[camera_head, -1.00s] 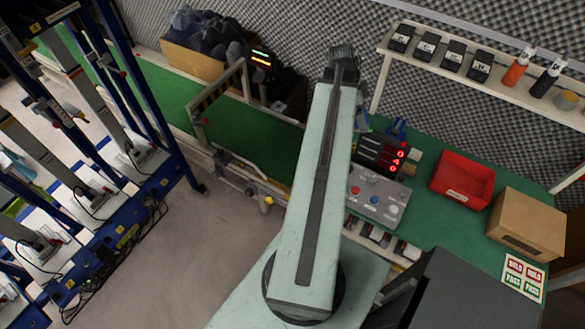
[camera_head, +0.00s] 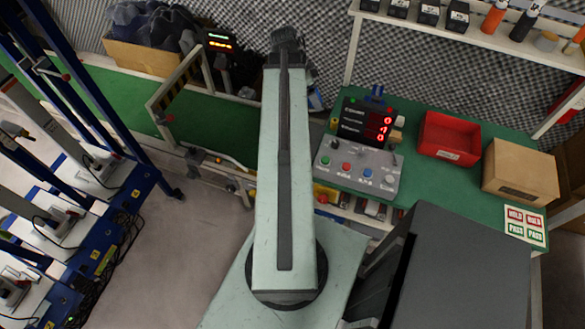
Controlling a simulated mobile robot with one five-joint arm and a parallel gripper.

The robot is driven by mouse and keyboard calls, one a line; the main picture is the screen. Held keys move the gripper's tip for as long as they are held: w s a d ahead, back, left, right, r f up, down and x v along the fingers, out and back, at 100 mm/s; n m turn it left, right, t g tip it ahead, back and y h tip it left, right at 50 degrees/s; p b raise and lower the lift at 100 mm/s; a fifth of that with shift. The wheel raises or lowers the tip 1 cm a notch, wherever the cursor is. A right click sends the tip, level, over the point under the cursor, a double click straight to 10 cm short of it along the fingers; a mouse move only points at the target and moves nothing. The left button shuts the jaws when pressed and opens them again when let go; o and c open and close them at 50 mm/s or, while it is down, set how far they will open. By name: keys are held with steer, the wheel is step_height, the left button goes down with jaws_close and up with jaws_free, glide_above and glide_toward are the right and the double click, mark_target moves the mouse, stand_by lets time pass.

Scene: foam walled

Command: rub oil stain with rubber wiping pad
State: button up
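No oil stain and no rubber wiping pad can be made out in this view. My arm stretches up the middle of the picture, over the edge of the green-topped bench (camera_head: 425,189). Its far end is a dark joint near the top centre. The fingers of my gripper do not show, so whether it holds anything cannot be seen. The arm hides part of the bench and the floor behind it.
A control box (camera_head: 357,168) with buttons, a red bin (camera_head: 448,138) and a cardboard box (camera_head: 520,172) stand on the bench. A shelf (camera_head: 470,40) holds bottles above. Blue racks (camera_head: 95,120) stand left. Floor (camera_head: 180,250) between is clear.

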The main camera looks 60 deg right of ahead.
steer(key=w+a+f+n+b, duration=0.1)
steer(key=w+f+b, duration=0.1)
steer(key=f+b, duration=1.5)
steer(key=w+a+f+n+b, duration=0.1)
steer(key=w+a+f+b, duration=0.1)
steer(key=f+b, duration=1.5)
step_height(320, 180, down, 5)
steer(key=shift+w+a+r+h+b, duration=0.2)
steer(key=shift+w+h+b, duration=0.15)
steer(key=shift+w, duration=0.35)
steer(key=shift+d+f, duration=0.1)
